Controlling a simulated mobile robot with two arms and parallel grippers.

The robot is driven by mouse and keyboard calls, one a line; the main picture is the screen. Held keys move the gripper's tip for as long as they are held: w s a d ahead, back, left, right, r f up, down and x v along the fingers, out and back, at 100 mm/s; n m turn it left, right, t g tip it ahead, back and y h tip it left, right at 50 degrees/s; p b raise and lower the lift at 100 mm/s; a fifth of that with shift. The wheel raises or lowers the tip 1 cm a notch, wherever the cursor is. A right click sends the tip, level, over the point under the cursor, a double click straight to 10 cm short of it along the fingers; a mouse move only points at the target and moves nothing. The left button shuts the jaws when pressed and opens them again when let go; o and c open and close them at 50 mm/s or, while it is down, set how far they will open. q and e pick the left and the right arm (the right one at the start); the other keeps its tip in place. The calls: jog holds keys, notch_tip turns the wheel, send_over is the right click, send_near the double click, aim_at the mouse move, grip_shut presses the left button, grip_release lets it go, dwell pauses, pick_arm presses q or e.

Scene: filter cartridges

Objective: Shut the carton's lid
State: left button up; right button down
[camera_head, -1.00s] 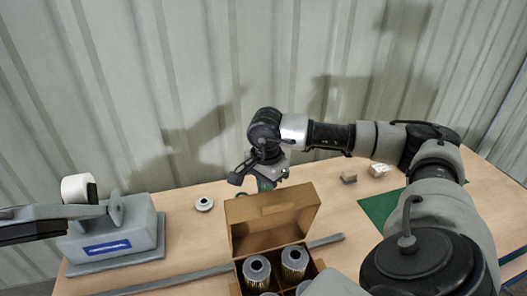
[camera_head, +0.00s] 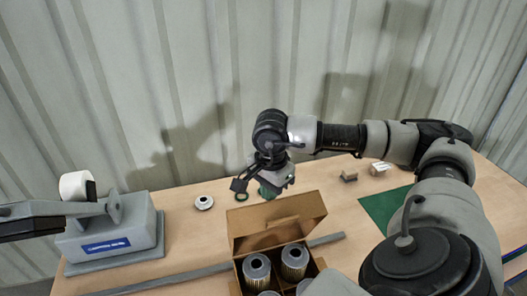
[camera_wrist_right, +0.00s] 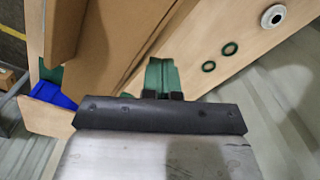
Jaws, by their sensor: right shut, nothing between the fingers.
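The open cardboard carton (camera_head: 236,276) stands at the table's front, with its lid (camera_head: 295,212) raised along the far side. Grey cylindrical filter cartridges (camera_head: 256,268) stand inside it; the front of the carton is cut off by the frame. My right gripper (camera_head: 270,190) is behind the lid, low near its top edge. In the right wrist view, its green fingers (camera_wrist_right: 162,75) are together and empty, right beside brown cardboard (camera_wrist_right: 125,40). I cannot tell whether they touch it. My left gripper does not show.
A grey machine (camera_head: 105,240) with a white roll (camera_head: 76,186) stands at left. A white flanged ring (camera_head: 203,203) and green ring (camera_head: 241,197) lie behind the carton. A green mat (camera_head: 385,207) and small boxes (camera_head: 379,168) lie at right. A grey strip (camera_head: 327,239) passes beside the carton.

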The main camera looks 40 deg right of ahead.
jog(key=shift+s+r, duration=0.15)
jog(key=shift+r, duration=0.15)
notch_tip(320, 180, up, 9)
jog(key=w+p, duration=0.1)
jog(key=p, duration=0.5)
jog(key=shift+w+d+r, duration=0.2)
jog(key=shift+w+d, duration=0.2)
dwell(0.6)
